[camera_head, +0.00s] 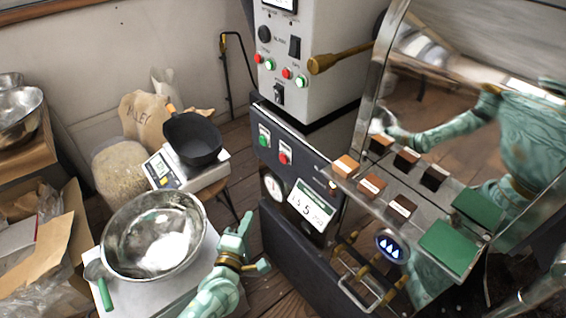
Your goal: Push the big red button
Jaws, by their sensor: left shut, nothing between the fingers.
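A red button (283,158) sits on the dark front panel (268,117) of the machine, right of a green button (264,140). It looks larger than the small red lights or buttons (287,73) on the grey box above. My left gripper (244,226) is teal with brass-coloured bands and comes up from the bottom middle. It is shut and empty, below and left of the red button and apart from it. The button's face is uncovered. My right gripper is not seen directly.
A steel bowl (118,263) and a scale with a black pan (195,138) stand left of my arm. A round dial (272,188) and a display (309,208) lie below the button. A glossy panel at right reflects my body. Wooden floor shows between.

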